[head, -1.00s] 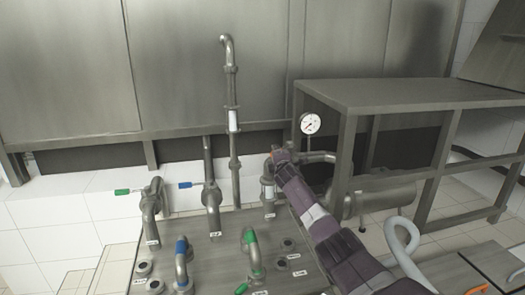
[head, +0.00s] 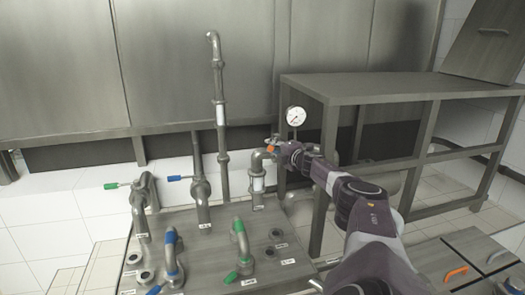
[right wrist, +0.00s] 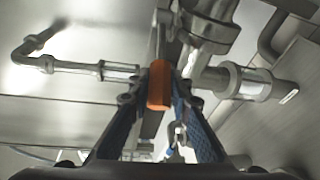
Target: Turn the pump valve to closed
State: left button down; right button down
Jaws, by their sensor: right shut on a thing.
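The pump valve has an orange handle (head: 270,149) beside the upright pipe (head: 257,182) below the pressure gauge. My right gripper (head: 276,150) is at that handle, with its arm reaching in from the lower right. In the right wrist view the orange handle (right wrist: 160,85) lies between the two blue-padded fingers of my right gripper (right wrist: 172,100), which is shut on it. The valve body is partly hidden by the gripper in the head view. My left gripper is not in view.
A pressure gauge (head: 295,116) stands just above the gripper. A metal table frame (head: 400,87) is to the right.

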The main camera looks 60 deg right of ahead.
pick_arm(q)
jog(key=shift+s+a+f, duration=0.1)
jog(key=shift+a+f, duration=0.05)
pick_arm(e)
jog(key=shift+y, duration=0.3)
jog(key=c, duration=1.7)
grip_release()
jog(key=shift+w+a, duration=0.1)
jog(key=shift+w, duration=0.05)
jog(key=shift+c, duration=0.2)
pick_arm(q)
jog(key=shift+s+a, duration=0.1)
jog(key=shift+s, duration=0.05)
